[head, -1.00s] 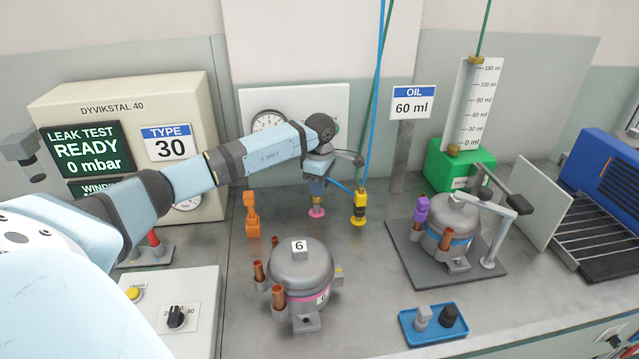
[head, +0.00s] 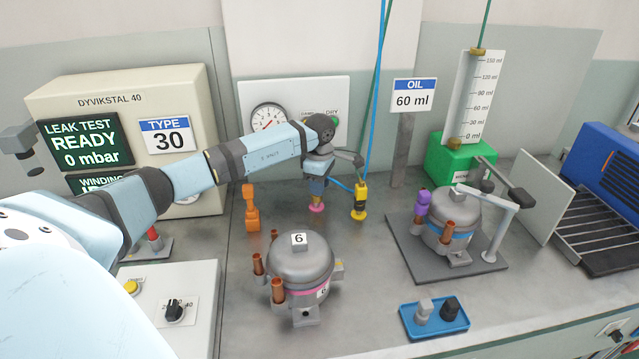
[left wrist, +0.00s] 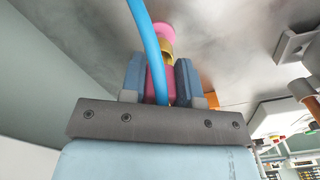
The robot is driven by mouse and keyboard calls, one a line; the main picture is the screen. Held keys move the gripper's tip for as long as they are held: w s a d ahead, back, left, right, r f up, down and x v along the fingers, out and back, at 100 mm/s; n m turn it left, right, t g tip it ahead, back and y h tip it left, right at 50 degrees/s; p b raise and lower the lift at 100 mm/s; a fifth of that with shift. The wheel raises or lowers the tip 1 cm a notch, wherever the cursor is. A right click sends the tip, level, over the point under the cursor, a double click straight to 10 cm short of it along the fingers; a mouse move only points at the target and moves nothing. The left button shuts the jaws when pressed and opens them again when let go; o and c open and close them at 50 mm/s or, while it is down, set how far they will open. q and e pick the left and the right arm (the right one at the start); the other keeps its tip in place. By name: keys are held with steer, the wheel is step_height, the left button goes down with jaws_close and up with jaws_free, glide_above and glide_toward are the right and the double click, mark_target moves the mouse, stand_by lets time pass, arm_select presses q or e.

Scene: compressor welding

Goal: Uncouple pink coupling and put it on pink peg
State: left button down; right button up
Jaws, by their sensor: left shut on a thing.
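My left gripper (head: 317,186) points down at the back of the bench, over a small round pink peg base (head: 316,208). In the left wrist view its two blue-grey fingers (left wrist: 159,82) are shut on the pink coupling (left wrist: 156,88), and a blue hose (left wrist: 150,45) crosses in front of it. A gold piece shows just beyond the coupling, against the pink disc (left wrist: 165,31). The coupling is at the pink peg, upright as far as I can tell; the fingers hide how fully it is seated. My right gripper is not in view.
A compressor marked 6 with a pink band (head: 300,265) stands in front. Another compressor (head: 447,225) with a purple coupling (head: 423,203) is at right, behind a blue tray (head: 407,323).

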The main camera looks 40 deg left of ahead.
arm_select(q)
steer(key=shift+f, duration=0.2)
steer(key=c, duration=0.8)
jaws_free()
step_height(320, 180, up, 14)
